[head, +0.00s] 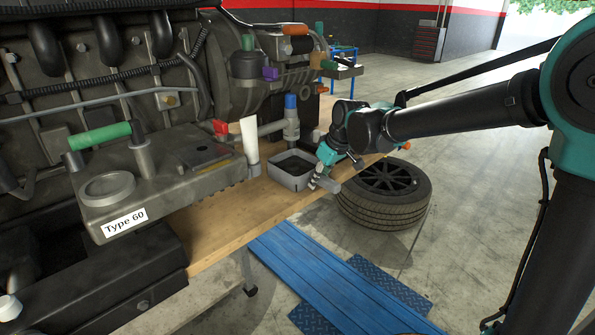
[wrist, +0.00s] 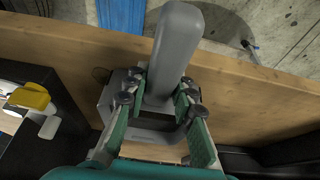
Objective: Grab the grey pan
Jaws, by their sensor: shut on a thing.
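The grey pan (head: 289,181) is a small square open tray with a thick handle, at the front edge of the wooden bench in the head view. In the wrist view its rounded grey handle (wrist: 178,45) points up the picture, and its dark square body (wrist: 113,98) lies partly behind my fingers. My gripper (head: 318,182) is at the handle side of the pan. In the wrist view my gripper (wrist: 161,92) has one finger on each side of the handle, shut on it. I cannot tell whether the pan touches the bench.
The wooden bench (head: 222,226) runs along a large engine (head: 150,75). A tyre (head: 385,195) and a blue ramp (head: 325,280) lie on the floor. Open floor is to the right.

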